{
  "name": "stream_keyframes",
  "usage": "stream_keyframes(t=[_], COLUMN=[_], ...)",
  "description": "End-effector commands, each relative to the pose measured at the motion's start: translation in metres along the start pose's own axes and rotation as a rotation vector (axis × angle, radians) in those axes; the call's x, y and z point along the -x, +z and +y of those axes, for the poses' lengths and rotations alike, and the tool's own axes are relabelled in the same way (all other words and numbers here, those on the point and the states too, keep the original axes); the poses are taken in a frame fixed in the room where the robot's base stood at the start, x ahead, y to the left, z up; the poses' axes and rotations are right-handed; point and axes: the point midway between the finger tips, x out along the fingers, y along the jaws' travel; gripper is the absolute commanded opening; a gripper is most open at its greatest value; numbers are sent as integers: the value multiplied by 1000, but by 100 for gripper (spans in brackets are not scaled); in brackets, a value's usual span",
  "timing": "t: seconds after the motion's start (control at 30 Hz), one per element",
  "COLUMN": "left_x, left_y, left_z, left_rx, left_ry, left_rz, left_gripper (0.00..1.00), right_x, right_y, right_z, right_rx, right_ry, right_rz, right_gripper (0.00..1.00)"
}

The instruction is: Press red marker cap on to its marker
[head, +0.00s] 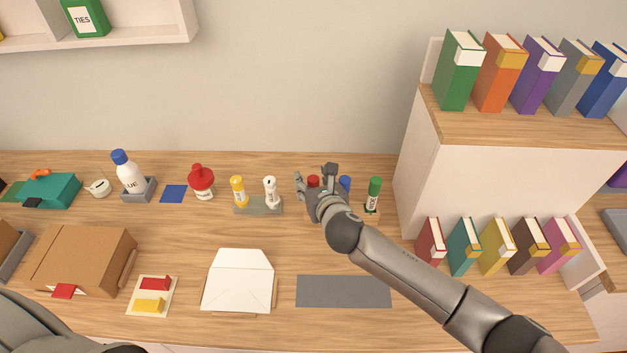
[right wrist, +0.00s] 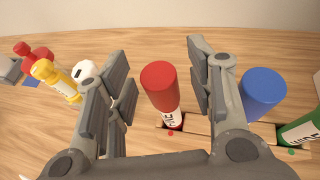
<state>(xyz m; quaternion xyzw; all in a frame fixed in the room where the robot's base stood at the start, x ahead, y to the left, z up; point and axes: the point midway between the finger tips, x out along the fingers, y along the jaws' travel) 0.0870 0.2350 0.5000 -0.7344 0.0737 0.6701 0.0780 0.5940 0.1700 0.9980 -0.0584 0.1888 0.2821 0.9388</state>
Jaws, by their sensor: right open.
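The red marker stands in a slot of a wooden holder, its red cap (head: 313,181) on its top end. In the right wrist view the red cap (right wrist: 158,84) shows large above the white label of the marker (right wrist: 171,119). I cannot tell whether the cap is fully seated. My right gripper (head: 315,174) is open above the holder. In its wrist view the cap is between the two spread fingers, with a gap on each side. The gripper and arm hide part of the holder in the head view. My left gripper is not in view.
A blue marker (head: 345,184) and a green marker (head: 374,192) stand close to the right. A white shelf unit (head: 415,160) with books rises at right. A grey mat (head: 343,291) lies in front.

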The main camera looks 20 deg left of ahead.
Motion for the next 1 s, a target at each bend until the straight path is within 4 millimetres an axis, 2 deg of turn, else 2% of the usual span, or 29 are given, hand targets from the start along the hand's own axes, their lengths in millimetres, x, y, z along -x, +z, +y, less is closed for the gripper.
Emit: stream_keyframes(t=[0.37,0.57,1.0], left_x=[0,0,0], left_y=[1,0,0], left_z=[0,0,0], left_rx=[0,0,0], left_ry=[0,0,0], left_rz=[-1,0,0], left_gripper=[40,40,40], right_x=[7,29,91], right_y=[1,1,0], right_z=[0,0,0], right_rx=[0,0,0], right_ry=[0,2,1], right_rz=[-2,-2,-1], right_gripper=[49,49,49])
